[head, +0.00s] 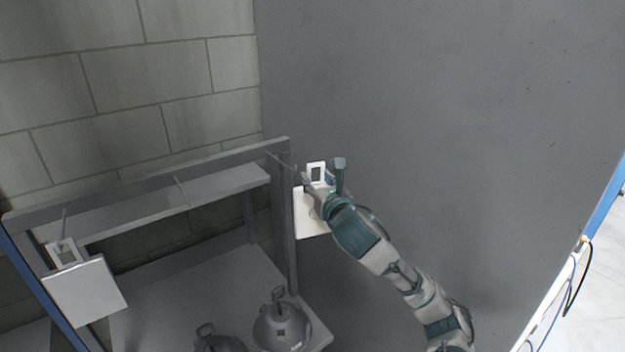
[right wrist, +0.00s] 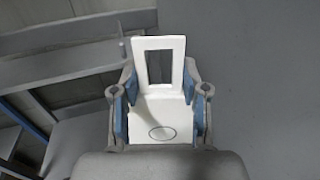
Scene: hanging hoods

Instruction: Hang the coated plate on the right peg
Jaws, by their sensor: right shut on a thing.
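The white coated plate (head: 308,218) hangs from my right gripper (head: 324,184), at the right post of the grey rack. Its open rectangular handle (head: 316,163) sticks up above the fingers. In the right wrist view the plate (right wrist: 162,115) sits between the blue finger pads of my right gripper (right wrist: 160,112), with its handle loop upright. The right peg (head: 279,161) juts from the rack's top rail, just left of the handle; the two look apart, though the depth is hard to tell. My left gripper is out of view.
Another white plate (head: 84,290) hangs at the rack's left end. A middle peg (head: 182,191) is bare. Two grey domed hoods with top loops, one (head: 282,326) at the right, stand on the lower shelf (head: 190,290). Right of the rack is a plain grey wall (head: 450,110).

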